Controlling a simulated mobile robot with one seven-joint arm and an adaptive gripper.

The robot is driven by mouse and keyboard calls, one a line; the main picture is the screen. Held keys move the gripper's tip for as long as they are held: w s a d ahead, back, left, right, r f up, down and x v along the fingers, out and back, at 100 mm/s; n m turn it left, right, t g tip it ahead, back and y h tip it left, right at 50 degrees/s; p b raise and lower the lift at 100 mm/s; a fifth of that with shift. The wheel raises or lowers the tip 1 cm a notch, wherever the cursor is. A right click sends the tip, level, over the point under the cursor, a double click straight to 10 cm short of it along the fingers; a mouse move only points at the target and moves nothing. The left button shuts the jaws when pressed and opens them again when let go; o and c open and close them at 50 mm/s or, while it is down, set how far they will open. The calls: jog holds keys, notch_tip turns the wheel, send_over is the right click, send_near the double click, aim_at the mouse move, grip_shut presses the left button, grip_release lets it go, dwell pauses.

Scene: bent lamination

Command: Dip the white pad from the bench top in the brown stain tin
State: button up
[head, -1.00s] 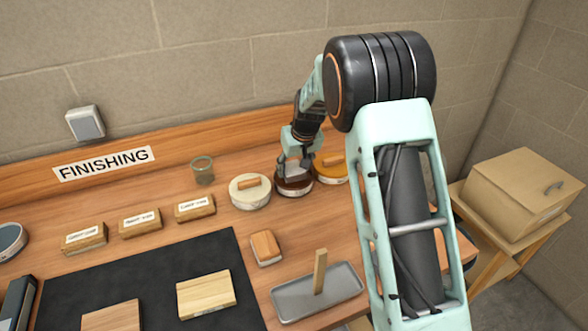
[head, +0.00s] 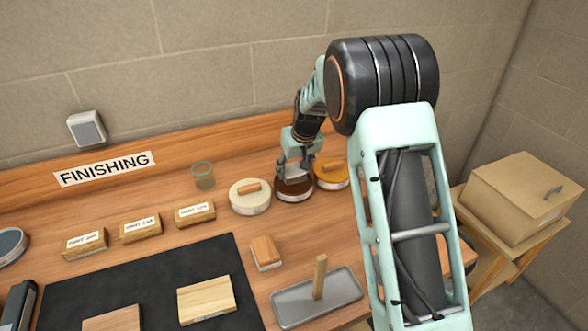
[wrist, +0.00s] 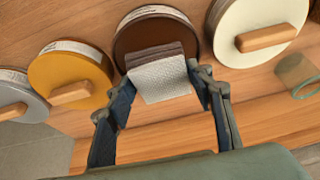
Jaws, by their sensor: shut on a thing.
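My gripper (wrist: 163,84) is shut on the white pad (wrist: 162,82), which shows a white textured face in the wrist view. Brown layered edges show along the pad's far side. The brown stain tin (wrist: 138,34) is round and open, with dark brown inside; the pad's brown edge overlaps its near part in this view. In the head view my gripper (head: 295,165) is over the brown stain tin (head: 296,189), and the pad is small and partly hidden by the fingers. I cannot tell whether the pad touches the stain.
A yellow-orange tin (head: 331,174) and a cream tin (head: 250,200) stand close on either side. A glass jar (head: 203,176) stands behind. A grey tray (head: 292,308) with an upright wooden handle and a wooden block (head: 265,252) are nearer. A black mat (head: 150,270) lies left.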

jog(key=shift+r+p, duration=1.25)
jog(key=shift+r, duration=1.25)
